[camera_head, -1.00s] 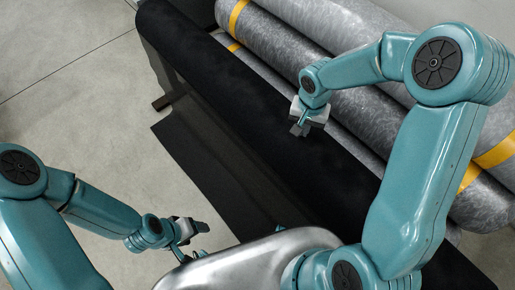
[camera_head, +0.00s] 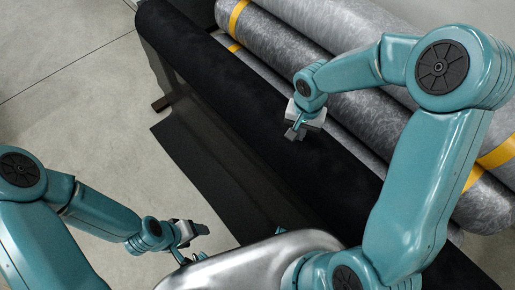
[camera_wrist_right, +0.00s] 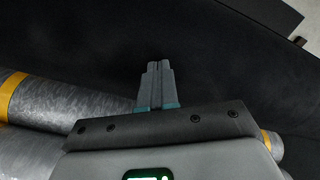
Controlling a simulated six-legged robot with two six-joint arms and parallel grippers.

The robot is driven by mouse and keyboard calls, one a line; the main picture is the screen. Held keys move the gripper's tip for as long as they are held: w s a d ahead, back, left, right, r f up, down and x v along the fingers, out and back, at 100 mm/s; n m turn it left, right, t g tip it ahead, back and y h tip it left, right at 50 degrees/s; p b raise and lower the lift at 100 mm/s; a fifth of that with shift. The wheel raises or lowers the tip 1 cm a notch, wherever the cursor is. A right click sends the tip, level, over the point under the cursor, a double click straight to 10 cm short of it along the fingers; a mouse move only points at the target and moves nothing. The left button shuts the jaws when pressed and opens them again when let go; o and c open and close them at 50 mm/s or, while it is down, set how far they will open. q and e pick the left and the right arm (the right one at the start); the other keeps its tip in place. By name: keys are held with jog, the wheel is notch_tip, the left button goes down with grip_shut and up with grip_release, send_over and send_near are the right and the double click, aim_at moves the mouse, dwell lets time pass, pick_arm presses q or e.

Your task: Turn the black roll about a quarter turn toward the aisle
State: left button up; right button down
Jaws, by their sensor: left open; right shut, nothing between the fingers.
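The black roll (camera_head: 225,95) runs diagonally from the upper left to the lower right in the head view, with a loose dark flap (camera_head: 195,150) hanging on its aisle side. It fills much of the right wrist view (camera_wrist_right: 220,75). My right gripper (camera_head: 294,133) is shut and empty at the roll's upper surface; its fingertips (camera_wrist_right: 158,65) lie over the black surface. I cannot tell whether they touch it. My left gripper (camera_head: 195,240) is open and empty, low over the aisle side, apart from the roll.
Grey rolls with yellow bands (camera_head: 290,50) lie stacked behind the black roll; they also show in the right wrist view (camera_wrist_right: 45,105). A dark support foot (camera_head: 162,103) stands at the roll's aisle side. The concrete floor (camera_head: 70,100) at left is clear.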

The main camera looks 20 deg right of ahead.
aim_at(291, 147)
jog(key=shift+s+a+f, duration=0.15)
jog(key=shift+s+f, duration=0.15)
jog(key=shift+f, duration=0.15)
jog(key=shift+s+a+b, duration=0.1)
jog(key=shift+a+b, duration=0.25)
jog(key=shift+b, duration=0.05)
jog(key=shift+s+a, duration=0.15)
jog(key=shift+a, duration=0.15)
jog(key=shift+s+a+f+b, duration=0.15)
jog(key=shift+a+b, duration=0.1)
jog(key=shift+b, duration=0.2)
jog(key=shift+s+a, duration=0.1)
jog(key=shift+a, duration=0.35)
jog(key=shift+b, duration=0.35)
